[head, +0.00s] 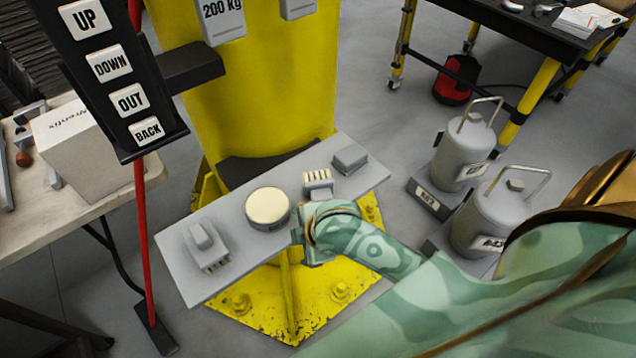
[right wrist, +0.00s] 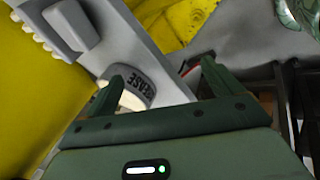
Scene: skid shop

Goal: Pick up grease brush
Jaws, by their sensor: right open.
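A grey shelf (head: 235,262) fixed in front of the yellow column carries two brush-like things. One (head: 318,184) has a row of cream bristles and lies right of a round cream-topped tin (head: 267,207). I cannot tell for certain which is the grease brush. My right gripper (head: 312,246) is at the shelf's front edge, by the tin, open and empty. In the right wrist view the cream-bristled brush (right wrist: 72,26) is upper left of the fingers, and the tin marked "GREASE" (right wrist: 137,87) shows behind them.
A small grey block (head: 350,158) sits at the shelf's right end. Two lidded grey canisters (head: 465,150) with wire handles stand on the right. A table with a box (head: 85,150) stands left.

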